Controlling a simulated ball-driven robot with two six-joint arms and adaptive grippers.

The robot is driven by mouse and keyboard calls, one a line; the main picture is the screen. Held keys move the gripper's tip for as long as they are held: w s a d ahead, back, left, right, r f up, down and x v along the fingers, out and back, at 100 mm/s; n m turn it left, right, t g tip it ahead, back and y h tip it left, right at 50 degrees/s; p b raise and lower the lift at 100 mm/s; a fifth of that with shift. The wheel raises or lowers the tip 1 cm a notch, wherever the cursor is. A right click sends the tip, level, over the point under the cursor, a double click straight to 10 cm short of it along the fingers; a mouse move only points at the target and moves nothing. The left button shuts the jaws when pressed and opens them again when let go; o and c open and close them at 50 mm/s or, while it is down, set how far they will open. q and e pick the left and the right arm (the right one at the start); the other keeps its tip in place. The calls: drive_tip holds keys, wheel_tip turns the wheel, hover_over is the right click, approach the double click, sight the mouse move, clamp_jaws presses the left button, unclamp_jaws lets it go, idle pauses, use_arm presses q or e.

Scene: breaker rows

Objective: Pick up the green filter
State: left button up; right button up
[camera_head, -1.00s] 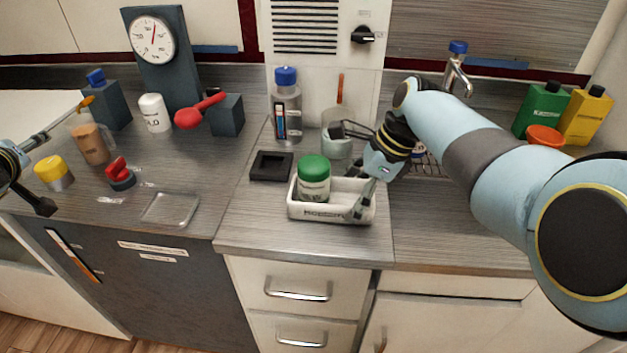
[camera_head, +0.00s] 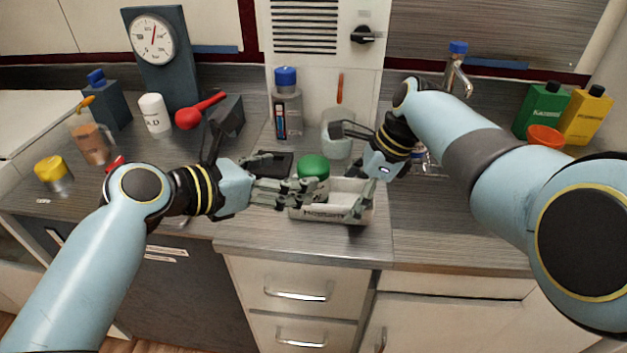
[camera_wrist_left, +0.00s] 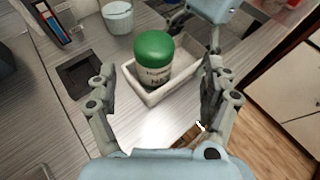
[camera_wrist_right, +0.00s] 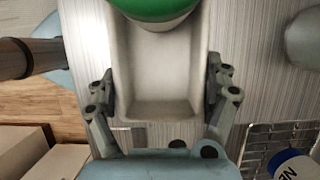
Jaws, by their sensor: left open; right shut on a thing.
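The only green item near my grippers is a white jar with a green lid (camera_head: 313,167); its label faces me in the left wrist view (camera_wrist_left: 154,62). It stands upright in a white tray (camera_head: 325,216). My left gripper (camera_head: 300,192) is open, at the tray's left side, its fingers partly hiding the jar in the head view. In the left wrist view its fingers (camera_wrist_left: 160,80) are spread with the jar ahead between them, apparently not gripped. My right gripper (camera_wrist_right: 160,76) is shut on the tray's right end, one finger on each long side.
A black square holder (camera_head: 270,163) lies behind my left gripper. A grey bottle with a blue cap (camera_head: 286,108) and a pale cup (camera_head: 337,140) stand behind the tray. A red-ended item (camera_head: 188,118) and a beaker (camera_head: 93,145) are at left. The counter's front edge is close.

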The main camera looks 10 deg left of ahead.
sight(303, 167)
use_arm(q)
drive_tip(key=x, duration=0.3)
drive_tip(key=shift+w, duration=0.1)
use_arm(e)
drive_tip(key=shift+s+f, duration=0.25)
drive_tip(key=shift+f, duration=0.05)
use_arm(q)
drive_tip(key=x, duration=0.5)
drive_tip(key=shift+w+a+r, duration=0.1)
drive_tip(key=shift+w+a, duration=0.05)
drive_tip(key=shift+w, duration=0.15)
drive_tip(key=shift+c, duration=0.2)
